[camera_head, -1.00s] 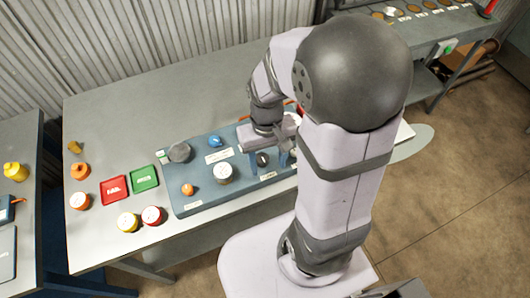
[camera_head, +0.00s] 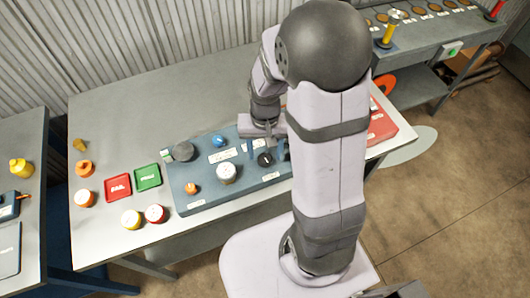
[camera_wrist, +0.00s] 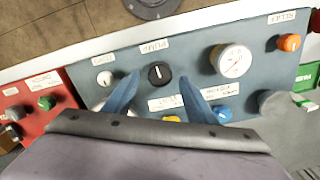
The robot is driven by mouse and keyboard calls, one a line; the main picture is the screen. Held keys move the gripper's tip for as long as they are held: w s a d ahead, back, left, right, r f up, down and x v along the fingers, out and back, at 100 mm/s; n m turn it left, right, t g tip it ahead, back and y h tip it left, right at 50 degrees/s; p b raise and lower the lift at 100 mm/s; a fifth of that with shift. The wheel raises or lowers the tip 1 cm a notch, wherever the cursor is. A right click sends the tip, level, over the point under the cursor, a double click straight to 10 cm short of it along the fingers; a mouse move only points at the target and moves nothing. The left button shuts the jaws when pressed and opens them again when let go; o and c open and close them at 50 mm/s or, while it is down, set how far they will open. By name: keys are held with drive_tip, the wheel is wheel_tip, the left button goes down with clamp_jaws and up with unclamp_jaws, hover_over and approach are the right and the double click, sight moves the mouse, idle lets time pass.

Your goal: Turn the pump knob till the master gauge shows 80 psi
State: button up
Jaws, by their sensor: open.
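The black knob (camera_head: 265,159) sits on the blue panel (camera_head: 205,200); in the wrist view it has a white pointer line (camera_wrist: 160,74).
An orange knob (camera_wrist: 290,42), a blue knob (camera_wrist: 222,114) and a white knob (camera_wrist: 104,78) share the panel. A red panel (camera_wrist: 40,103) adjoins it. Red (camera_head: 117,188) and green (camera_head: 147,177) trays lie left on the table. My arm hides part of the table's right side.

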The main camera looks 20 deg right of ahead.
drive_tip(key=shift+f, duration=1.15)
drive_tip(key=c, duration=1)
drive_tip(key=shift+m+p, duration=0.6)
drive_tip(key=shift+m, duration=1.9)
drive_tip(key=shift+c, duration=0.2)
drive_tip(key=o, duration=1)
drive_tip(key=shift+o, duration=0.2)
drive_tip(key=shift+r, duration=0.1)
